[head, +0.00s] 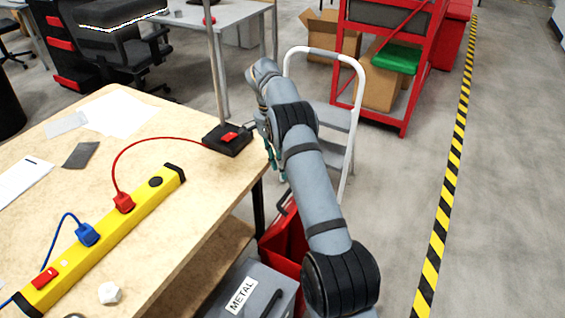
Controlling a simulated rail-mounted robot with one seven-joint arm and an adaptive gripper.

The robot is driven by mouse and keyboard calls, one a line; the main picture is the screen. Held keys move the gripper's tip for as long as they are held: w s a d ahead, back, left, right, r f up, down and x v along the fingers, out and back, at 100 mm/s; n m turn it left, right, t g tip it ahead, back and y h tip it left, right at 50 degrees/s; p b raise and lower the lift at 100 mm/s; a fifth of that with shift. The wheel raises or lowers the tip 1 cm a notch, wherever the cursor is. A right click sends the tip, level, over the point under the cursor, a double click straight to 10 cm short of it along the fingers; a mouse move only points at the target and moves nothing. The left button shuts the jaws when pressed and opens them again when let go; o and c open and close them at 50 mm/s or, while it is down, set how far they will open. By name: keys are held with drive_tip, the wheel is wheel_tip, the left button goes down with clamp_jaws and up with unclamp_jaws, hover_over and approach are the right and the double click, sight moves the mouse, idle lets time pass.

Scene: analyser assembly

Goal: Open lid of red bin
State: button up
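A red bin (284,243) stands on the floor beside the right end of the wooden workbench. Its right side is hidden behind my arm. A dark handle (286,203) shows at its upper edge. The view does not clearly show whether its lid is open or closed. My gripper (275,172) hangs above the bin and the handle, near the bench corner, and looks apart from both. Its greenish fingers are small and partly hidden by my arm, so I cannot tell whether they are open or shut. I see nothing held in it.
A grey bin (243,277) labelled METAL stands in front of the red bin. The workbench (190,205) carries a yellow power strip (105,238) and a black stand base (227,139). A white step stool (340,120) and red shelf stand behind. The floor at right is clear.

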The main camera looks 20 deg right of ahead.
drive_tip(key=shift+a+r, duration=0.1)
drive_tip(key=shift+r, duration=0.3)
